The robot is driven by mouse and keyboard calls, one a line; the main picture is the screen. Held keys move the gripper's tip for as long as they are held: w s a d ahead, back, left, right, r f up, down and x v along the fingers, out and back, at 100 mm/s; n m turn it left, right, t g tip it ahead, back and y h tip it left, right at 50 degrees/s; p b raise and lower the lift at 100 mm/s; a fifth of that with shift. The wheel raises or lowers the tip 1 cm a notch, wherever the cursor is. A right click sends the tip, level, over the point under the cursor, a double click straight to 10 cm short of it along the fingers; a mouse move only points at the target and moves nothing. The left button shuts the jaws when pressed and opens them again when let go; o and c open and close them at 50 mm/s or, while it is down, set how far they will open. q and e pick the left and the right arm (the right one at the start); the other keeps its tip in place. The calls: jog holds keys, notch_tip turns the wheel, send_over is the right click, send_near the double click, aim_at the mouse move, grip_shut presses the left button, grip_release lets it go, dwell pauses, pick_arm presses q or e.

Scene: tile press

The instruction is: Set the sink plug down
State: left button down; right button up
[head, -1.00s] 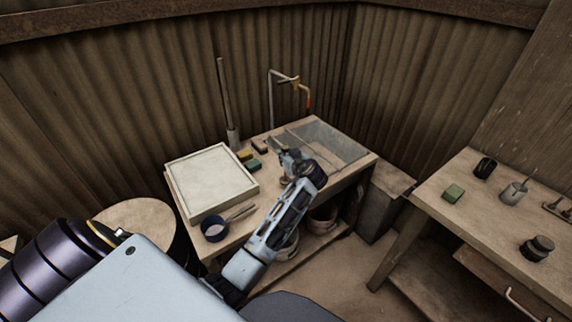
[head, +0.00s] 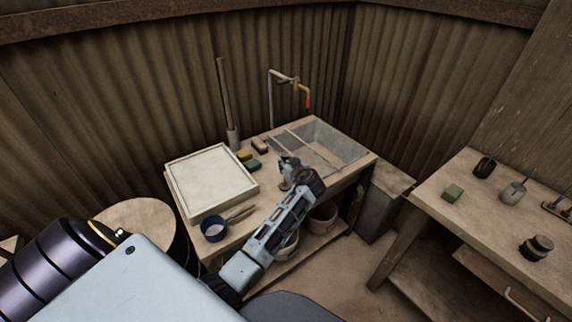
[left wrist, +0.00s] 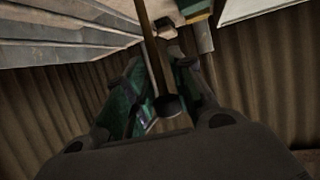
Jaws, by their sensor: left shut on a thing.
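The plug is too small and hidden to make out in the head view. I cannot tell from the pictures whether it touches the tabletop. My right gripper is out of view.
Small coloured blocks (head: 246,155) lie behind the gripper. A tap (head: 294,79) rises at the back. A second bench (head: 480,215) stands at right.

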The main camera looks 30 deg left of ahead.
pick_arm(q)
jog(key=shift+f, duration=0.15)
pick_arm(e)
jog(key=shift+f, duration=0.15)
pick_arm(q)
jog(key=c, duration=1.2)
grip_release()
jog(key=shift+c, duration=0.2)
jog(key=shift+o, duration=0.2)
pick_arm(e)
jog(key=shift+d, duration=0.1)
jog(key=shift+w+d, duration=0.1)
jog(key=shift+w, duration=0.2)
